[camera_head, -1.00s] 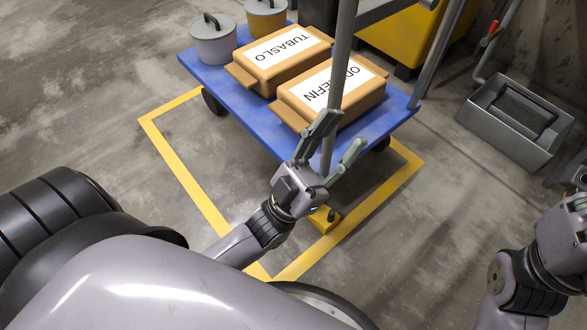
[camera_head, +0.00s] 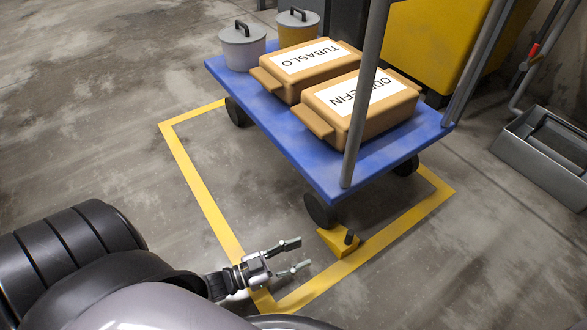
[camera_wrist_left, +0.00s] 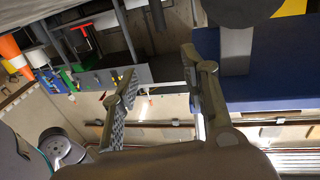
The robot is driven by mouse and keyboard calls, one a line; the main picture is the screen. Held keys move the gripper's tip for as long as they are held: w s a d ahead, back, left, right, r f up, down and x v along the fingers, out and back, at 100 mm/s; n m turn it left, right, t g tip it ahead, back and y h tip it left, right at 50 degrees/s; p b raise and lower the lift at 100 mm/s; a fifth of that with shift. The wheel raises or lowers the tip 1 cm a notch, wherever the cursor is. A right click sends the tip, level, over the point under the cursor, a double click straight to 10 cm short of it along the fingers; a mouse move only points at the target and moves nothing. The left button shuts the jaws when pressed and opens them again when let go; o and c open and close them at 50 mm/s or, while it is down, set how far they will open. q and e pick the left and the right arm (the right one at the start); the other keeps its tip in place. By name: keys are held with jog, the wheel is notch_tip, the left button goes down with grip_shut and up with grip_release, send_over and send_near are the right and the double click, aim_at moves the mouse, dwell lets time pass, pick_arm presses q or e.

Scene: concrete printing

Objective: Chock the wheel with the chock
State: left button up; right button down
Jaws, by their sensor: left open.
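In the left wrist view the open fingers (camera_wrist_left: 158,60) hold nothing, and a dark wheel (camera_wrist_left: 240,8) shows at the top by the blue deck (camera_wrist_left: 265,75). My right gripper is out of view.
The cart carries two tan packages (camera_head: 362,105) and two lidded pots (camera_head: 242,48), with upright metal poles. A yellow floor line (camera_head: 205,195) frames it. A grey bin (camera_head: 545,155) stands at right. The floor at left is clear.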

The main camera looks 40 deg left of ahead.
aim_at(351, 233)
pick_arm(q)
jog(key=shift+s+a+f, duration=0.15)
jog(key=shift+a+f, duration=0.2)
jog(key=shift+f, duration=0.2)
jog(key=b+x, duration=0.4)
jog(key=x, duration=0.4)
jog(key=b+x, duration=0.3)
jog(key=x, duration=0.5)
jog(key=shift+f+b, duration=0.25)
jog(key=shift+b, duration=0.1)
jog(key=shift+w+d+r, duration=0.15)
jog(key=shift+w+d, duration=0.2)
jog(key=shift+w, duration=0.25)
jog(key=shift+c, duration=0.5)
grip_shut()
jog(key=shift+o, duration=0.4)
grip_release()
